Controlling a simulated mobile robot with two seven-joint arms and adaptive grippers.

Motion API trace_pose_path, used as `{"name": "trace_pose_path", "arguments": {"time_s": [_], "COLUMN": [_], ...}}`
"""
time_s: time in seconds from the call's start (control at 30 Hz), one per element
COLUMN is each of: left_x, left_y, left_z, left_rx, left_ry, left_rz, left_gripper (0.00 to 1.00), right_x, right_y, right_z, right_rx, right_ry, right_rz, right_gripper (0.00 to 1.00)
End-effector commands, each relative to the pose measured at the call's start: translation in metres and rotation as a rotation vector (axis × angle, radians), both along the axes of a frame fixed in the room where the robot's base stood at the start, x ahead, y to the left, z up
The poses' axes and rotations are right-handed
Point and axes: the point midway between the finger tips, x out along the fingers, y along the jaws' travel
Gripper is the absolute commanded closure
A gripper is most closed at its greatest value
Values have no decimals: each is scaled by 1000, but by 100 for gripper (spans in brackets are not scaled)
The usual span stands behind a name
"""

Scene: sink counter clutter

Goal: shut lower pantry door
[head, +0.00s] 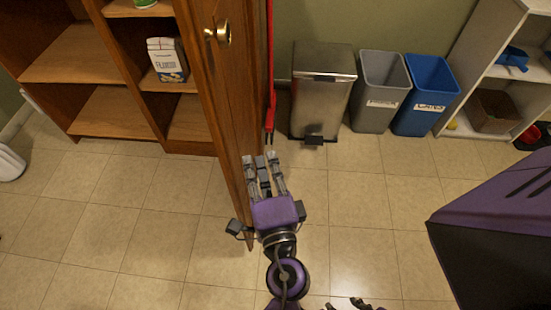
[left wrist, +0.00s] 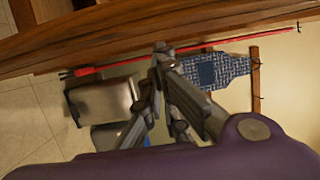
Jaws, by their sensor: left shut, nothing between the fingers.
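The lower pantry door (head: 225,110) is a tall brown wooden panel with a brass knob (head: 222,33). It stands open, swung out from the pantry (head: 100,130), whose shelves are exposed to its left. My left gripper (head: 262,160) is low beside the right face of the door, shut and empty, with its fingers pointing away from me. In the left wrist view, the fingers (left wrist: 160,60) are close under the wooden door (left wrist: 150,28). I cannot tell whether they touch it.
A steel bin (head: 322,90), a grey bin (head: 383,90) and a blue bin (head: 427,95) stand against the back wall. A red-handled tool (head: 270,95) stands behind the door. A white shelf (head: 495,75) is at the right. The tiled floor (head: 130,230) left of the door is clear.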

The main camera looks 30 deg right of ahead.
Motion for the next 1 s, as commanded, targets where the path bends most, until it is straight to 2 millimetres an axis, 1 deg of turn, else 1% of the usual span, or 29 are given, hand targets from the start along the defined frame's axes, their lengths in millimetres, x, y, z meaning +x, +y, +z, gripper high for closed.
{"name": "trace_pose_path", "arguments": {"time_s": [0.1, 0.4, 0.57, 0.67, 0.87, 1.0], "left_x": [3, 4, 4, 6, 14, 25], "left_y": [6, 8, 9, 13, 32, 52], "left_z": [0, -1, 0, 0, 1, 2], "left_rx": [0, -1, 0, 2, 4, 5], "left_ry": [0, 1, 1, -1, -2, -5], "left_rz": [1, 0, -2, -9, -48, -97], "left_gripper": [100, 100, 100, 100, 100, 100], "right_x": [-1, -9, -6, -5, -3, -5], "right_y": [0, -1, -1, 0, 0, 0], "right_z": [2, 3, 4, 7, 14, 20], "right_rx": [1, -1, 0, 0, 0, 0], "right_ry": [1, 12, 7, 4, -1, -2], "right_rz": [-3, -7, -6, -7, -8, -12], "right_gripper": [60, 60, 60, 60, 60, 60]}}
